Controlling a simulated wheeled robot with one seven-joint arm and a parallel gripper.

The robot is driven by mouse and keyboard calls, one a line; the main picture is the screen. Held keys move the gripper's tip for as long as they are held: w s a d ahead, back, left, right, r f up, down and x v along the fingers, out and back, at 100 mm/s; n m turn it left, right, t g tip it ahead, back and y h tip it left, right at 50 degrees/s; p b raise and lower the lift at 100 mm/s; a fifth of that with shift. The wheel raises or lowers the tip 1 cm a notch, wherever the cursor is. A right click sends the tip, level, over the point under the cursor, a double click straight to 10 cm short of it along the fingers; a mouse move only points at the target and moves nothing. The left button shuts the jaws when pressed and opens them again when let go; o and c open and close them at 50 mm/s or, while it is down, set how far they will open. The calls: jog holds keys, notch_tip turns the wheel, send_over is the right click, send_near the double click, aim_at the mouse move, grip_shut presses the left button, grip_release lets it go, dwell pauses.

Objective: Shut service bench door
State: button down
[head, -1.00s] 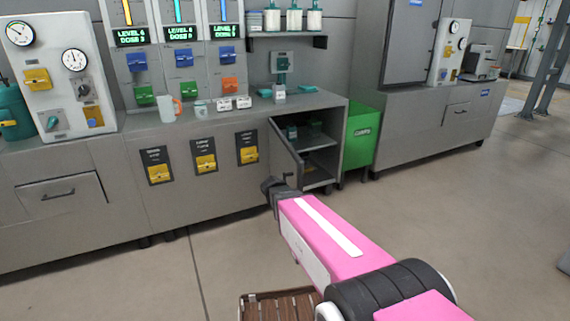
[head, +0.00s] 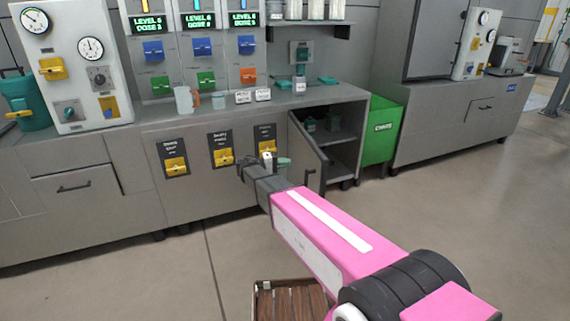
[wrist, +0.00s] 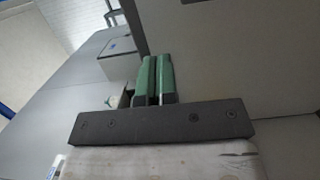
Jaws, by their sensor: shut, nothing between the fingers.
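The service bench door (head: 304,145) is a grey panel that stands open at the right end of the bench (head: 140,210). Its hinge side is at the left of the opening, and a dark bar handle (head: 323,172) shows near its free edge. My gripper (head: 284,163) is to the left of the door, on its outer side, in front of the bench face. A gap or contact with the door cannot be told. In the wrist view my gripper's green fingers (wrist: 156,80) are pressed together and empty. The lower door is partly hidden by my arm.
The open compartment (head: 340,130) holds small items on a shelf. A green bin (head: 383,135) stands to its right. Yellow-handled panels (head: 222,155) are on the bench front. A slatted wooden thing (head: 290,300) is on the floor below my arm. Floor to the right is clear.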

aim_at(314, 159)
jog(key=d, duration=0.3)
jog(key=w+d, duration=0.1)
jog(key=d, duration=0.6)
jog(key=shift+w+d, duration=0.3)
jog(key=shift+w, duration=0.05)
